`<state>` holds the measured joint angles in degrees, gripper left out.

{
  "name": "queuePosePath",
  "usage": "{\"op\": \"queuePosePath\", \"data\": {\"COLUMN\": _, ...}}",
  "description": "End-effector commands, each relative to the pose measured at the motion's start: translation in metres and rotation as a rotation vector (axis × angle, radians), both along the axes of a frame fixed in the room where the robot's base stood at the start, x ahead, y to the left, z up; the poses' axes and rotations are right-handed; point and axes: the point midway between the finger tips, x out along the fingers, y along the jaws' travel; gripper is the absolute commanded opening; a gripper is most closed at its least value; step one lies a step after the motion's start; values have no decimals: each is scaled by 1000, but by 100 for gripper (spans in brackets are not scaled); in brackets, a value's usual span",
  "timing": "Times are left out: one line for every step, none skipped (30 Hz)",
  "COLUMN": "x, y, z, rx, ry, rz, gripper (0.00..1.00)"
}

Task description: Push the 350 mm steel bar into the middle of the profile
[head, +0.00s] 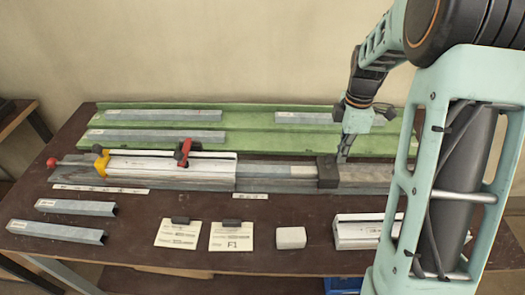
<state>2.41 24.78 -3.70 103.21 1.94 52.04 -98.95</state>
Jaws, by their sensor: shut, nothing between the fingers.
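A white profile (150,166) lies along the clamp fixture on the left half of the bench, with a yellow clamp (101,160) at its left end and a red-handled clamp (183,152) behind it. A grey steel length (275,169), apparently the bar, runs right from the profile's right end to a dark block (327,172). I cannot tell how far it reaches inside the profile. My gripper (343,158) points down, shut and empty, just above and behind the dark block's right side. Whether it touches the block is unclear.
Green trays (250,137) at the back hold other grey bars (165,115). Two more bars (57,231) lie front left. My arm hides the right side.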

Motion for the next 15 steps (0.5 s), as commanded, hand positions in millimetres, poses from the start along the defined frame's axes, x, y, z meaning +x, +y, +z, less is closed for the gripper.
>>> {"op": "queuePosePath", "data": {"x": 0, "y": 6, "z": 0, "rx": 2, "ry": 0, "rz": 2, "gripper": 0}}
{"op": "queuePosePath", "data": {"x": 0, "y": 8, "z": 0, "rx": 2, "ry": 0, "rz": 3, "gripper": 0}}
{"op": "queuePosePath", "data": {"x": 0, "y": 11, "z": 0, "rx": 2, "ry": 0, "rz": 3, "gripper": 0}}
{"op": "queuePosePath", "data": {"x": -1, "y": 13, "z": 0, "rx": 2, "ry": 0, "rz": 3, "gripper": 0}}
{"op": "queuePosePath", "data": {"x": -1, "y": 16, "z": 0, "rx": 2, "ry": 0, "rz": 3, "gripper": 0}}
{"op": "queuePosePath", "data": {"x": -1, "y": 19, "z": 0, "rx": 2, "ry": 0, "rz": 3, "gripper": 0}}
{"op": "queuePosePath", "data": {"x": -1, "y": 21, "z": 0, "rx": 3, "ry": 0, "rz": 3, "gripper": 0}}
{"op": "queuePosePath", "data": {"x": -1, "y": 23, "z": 0, "rx": 3, "ry": 0, "rz": 3, "gripper": 0}}
{"op": "queuePosePath", "data": {"x": -1, "y": 26, "z": 0, "rx": 3, "ry": 0, "rz": 3, "gripper": 0}}
{"op": "queuePosePath", "data": {"x": -1, "y": 29, "z": 0, "rx": 3, "ry": 0, "rz": 3, "gripper": 0}}
{"op": "queuePosePath", "data": {"x": -1, "y": 31, "z": 0, "rx": 3, "ry": 0, "rz": 2, "gripper": 0}}
{"op": "queuePosePath", "data": {"x": -1, "y": 34, "z": 0, "rx": 3, "ry": 0, "rz": 3, "gripper": 0}}
{"op": "queuePosePath", "data": {"x": -1, "y": 36, "z": 0, "rx": 3, "ry": 0, "rz": 3, "gripper": 0}}
{"op": "queuePosePath", "data": {"x": -2, "y": 39, "z": 0, "rx": 3, "ry": 0, "rz": 4, "gripper": 0}}
{"op": "queuePosePath", "data": {"x": -2, "y": 42, "z": 0, "rx": 3, "ry": 0, "rz": 3, "gripper": 0}}
